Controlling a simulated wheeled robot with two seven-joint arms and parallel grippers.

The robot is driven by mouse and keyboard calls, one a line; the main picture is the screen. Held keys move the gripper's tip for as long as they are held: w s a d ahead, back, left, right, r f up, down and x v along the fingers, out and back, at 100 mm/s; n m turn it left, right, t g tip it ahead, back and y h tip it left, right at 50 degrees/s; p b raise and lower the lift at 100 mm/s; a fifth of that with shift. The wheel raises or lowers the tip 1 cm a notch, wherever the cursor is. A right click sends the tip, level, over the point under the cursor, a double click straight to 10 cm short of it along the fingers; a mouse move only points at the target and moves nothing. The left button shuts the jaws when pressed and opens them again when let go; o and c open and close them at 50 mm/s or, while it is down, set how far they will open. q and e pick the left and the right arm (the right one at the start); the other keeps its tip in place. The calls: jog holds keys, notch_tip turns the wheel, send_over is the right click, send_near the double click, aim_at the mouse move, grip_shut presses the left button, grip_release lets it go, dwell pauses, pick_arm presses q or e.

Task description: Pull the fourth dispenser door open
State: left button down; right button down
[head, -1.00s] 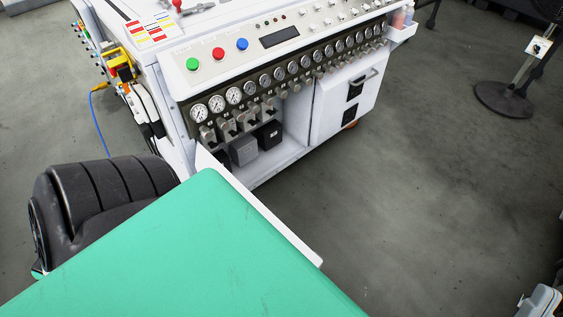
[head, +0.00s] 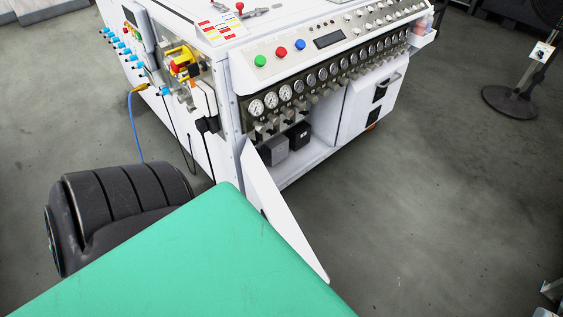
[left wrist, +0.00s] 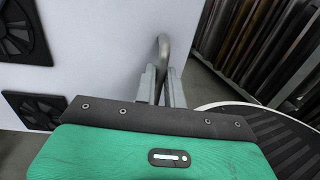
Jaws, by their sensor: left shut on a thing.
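A white dispenser door (head: 280,215) stands swung open from the left end of the machine front in the head view. My green arm link covers part of it. In the left wrist view the door (left wrist: 95,75) fills the left side, with black vents on its face. My left gripper (left wrist: 160,88) is shut on the door's grey curved handle (left wrist: 163,50). In the head view the handle and my left gripper are hidden. I cannot tell the door's number from the pictures. My right gripper is not in view.
The open compartment (head: 318,152) holds dark and grey boxes. A closed white door (head: 362,108) with a handle is to its right. Gauges and knobs line the panel above. Yellow fittings (head: 183,65) and a blue hose (head: 135,125) are at left. Floor at right is clear up to a stand (head: 512,101).

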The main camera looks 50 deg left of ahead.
pick_arm(q)
jog(key=shift+a, duration=0.2)
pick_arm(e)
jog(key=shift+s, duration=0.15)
pick_arm(q)
jog(key=c, duration=1.5)
grip_release()
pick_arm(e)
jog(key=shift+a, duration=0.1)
pick_arm(q)
jog(key=shift+s, duration=0.2)
